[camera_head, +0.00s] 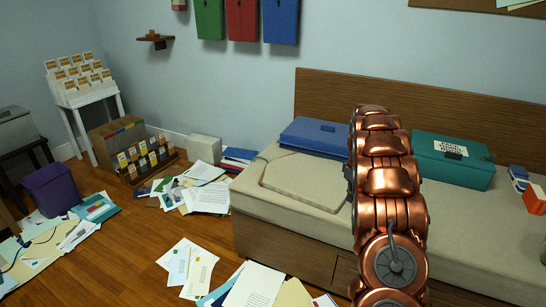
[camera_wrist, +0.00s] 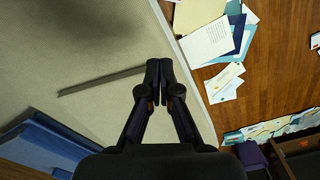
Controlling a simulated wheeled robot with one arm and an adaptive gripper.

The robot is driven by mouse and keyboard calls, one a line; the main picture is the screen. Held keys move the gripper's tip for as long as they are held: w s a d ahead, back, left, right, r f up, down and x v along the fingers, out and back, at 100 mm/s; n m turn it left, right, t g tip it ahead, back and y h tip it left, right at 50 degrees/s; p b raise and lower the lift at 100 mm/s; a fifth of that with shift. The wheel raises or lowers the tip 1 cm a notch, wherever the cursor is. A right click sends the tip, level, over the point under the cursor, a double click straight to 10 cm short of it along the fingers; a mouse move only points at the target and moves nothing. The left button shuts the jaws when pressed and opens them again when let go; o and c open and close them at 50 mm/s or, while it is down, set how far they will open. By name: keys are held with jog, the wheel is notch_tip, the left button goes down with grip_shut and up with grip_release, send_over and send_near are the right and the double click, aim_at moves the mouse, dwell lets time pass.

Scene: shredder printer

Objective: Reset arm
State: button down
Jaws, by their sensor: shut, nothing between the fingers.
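My copper-coloured arm (camera_head: 385,200) rises in front of the long bench in the head view and hides part of its top. My gripper (camera_wrist: 159,66) shows in the wrist view with its two dark fingers together and nothing between them. It points down over the pale bench top (camera_wrist: 90,50), near the bench edge beside the wooden floor. In the head view the gripper itself is hidden behind the arm.
A blue box (camera_head: 315,137) and a teal box (camera_head: 452,160) stand on the bench (camera_head: 250,195). Papers (camera_head: 188,265) litter the floor. A purple bin (camera_head: 50,190) stands at the left. Some wooden floor (camera_head: 130,245) is bare.

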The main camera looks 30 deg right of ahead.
jog(key=s+a+r+m, duration=0.1)
jog(key=s+a+r, duration=0.2)
jog(key=a, duration=0.6)
jog(key=s+a+r+g, duration=0.1)
jog(key=s+a+r, duration=0.25)
jog(key=a, duration=0.55)
jog(key=s+a+r+m, duration=0.1)
jog(key=s+a+r, duration=0.2)
jog(key=a, duration=0.5)
jog(key=s+a+g, duration=0.1)
jog(key=s+a, duration=0.8)
jog(key=s, duration=0.2)
jog(key=s+a+g, duration=0.1)
jog(key=s+a, duration=0.7)
jog(key=s, duration=0.4)
notch_tip(320, 180, up, 25)
jog(key=t+p, duration=0.1)
jog(key=p, duration=2.3)
jog(key=shift+s, duration=0.25)
jog(key=shift+s, duration=0.1)
